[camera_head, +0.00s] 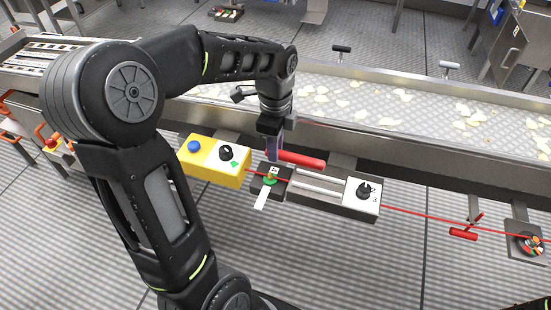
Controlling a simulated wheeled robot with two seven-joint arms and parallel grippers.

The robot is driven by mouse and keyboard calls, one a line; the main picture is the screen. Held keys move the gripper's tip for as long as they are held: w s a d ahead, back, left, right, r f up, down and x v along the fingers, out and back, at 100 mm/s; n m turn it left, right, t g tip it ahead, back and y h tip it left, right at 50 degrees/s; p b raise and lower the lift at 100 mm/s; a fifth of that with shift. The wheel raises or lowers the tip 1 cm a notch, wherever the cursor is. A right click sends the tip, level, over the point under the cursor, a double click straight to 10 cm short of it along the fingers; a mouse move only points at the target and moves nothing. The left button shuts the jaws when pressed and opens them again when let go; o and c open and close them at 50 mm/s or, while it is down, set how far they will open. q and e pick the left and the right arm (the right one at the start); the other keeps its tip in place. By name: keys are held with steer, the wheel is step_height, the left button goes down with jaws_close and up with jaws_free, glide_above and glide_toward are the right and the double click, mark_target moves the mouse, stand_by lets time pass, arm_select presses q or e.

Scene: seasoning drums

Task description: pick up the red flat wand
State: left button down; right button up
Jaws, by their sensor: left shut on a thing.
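The red flat wand (300,160) is a short red bar in the head view, just right of the fingers of my left gripper (274,150). My left gripper points down and is shut on the wand's left end. My right gripper is not in view.
A yellow control box (186,168) with a blue button and black knob is left of the gripper. A grey box (335,205) with a knob is at right. A red cord (420,214) runs right past a red handle (463,234). The conveyor (400,98) carries pale chips behind.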

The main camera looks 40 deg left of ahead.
arm_select(q)
step_height(320, 180, up, 3)
steer(key=shift+r, duration=0.2)
steer(key=shift+s, duration=0.1)
stand_by(0.5)
